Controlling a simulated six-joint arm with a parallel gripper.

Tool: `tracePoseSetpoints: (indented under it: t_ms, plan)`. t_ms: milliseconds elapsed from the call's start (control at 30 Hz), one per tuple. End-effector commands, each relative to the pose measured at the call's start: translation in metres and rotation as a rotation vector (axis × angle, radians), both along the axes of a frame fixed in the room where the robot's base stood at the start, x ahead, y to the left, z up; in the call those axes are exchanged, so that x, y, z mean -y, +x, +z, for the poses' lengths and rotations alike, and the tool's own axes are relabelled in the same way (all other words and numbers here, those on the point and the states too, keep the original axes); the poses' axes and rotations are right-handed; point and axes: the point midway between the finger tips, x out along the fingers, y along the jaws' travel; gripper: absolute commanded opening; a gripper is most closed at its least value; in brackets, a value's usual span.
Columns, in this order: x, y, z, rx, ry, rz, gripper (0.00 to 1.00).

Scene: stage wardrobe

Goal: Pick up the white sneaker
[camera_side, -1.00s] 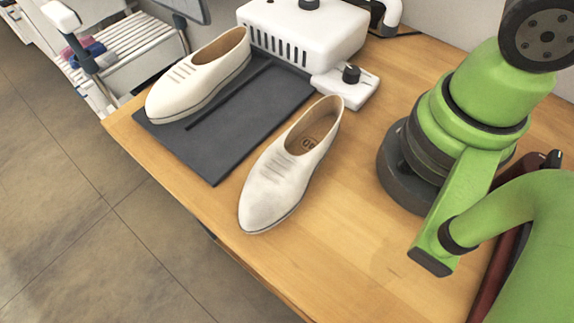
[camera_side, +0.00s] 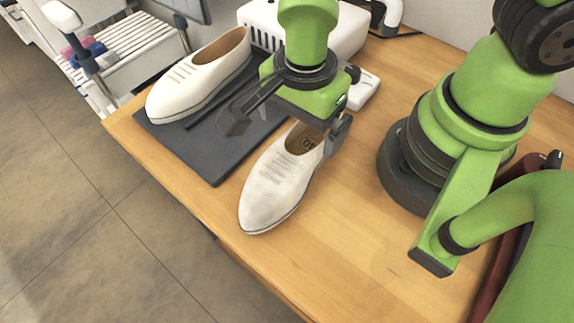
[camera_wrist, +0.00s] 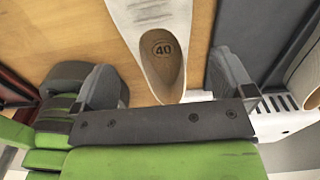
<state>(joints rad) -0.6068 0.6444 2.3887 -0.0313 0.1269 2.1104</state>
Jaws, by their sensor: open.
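A white sneaker (camera_side: 272,187) lies on the wooden table beside the dark mat, toe toward the front edge. A second white shoe (camera_side: 196,75) rests on the mat. My gripper (camera_side: 285,130) is open and empty, above the heel end of the nearer sneaker, and hides part of its heel in the side view. In the wrist view the sneaker (camera_wrist: 153,20) points away, with "40" on its insole. Its heel opening lies between the two spread fingers (camera_wrist: 168,85), apart from both as far as I can tell.
The dark mat (camera_side: 218,165) lies left of the nearer sneaker. A white slotted machine (camera_side: 262,18) and a small white unit with a dark knob (camera_side: 364,91) stand behind. The table (camera_side: 350,240) is clear to the right and front of the sneaker.

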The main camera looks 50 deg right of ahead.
Motion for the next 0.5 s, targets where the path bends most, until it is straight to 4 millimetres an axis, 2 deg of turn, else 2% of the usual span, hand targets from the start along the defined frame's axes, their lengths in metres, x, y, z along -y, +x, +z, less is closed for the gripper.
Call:
tracePoseSetpoints:
  t_ms: [100,333,500]
  plan:
    - [0.001,0.0,-0.013,-0.003,-0.002,-0.001,1.0]
    - [0.001,-0.001,-0.026,-0.003,-0.002,-0.001,1.0]
    - [0.004,-0.002,-0.049,-0.004,-0.003,0.0,1.0]
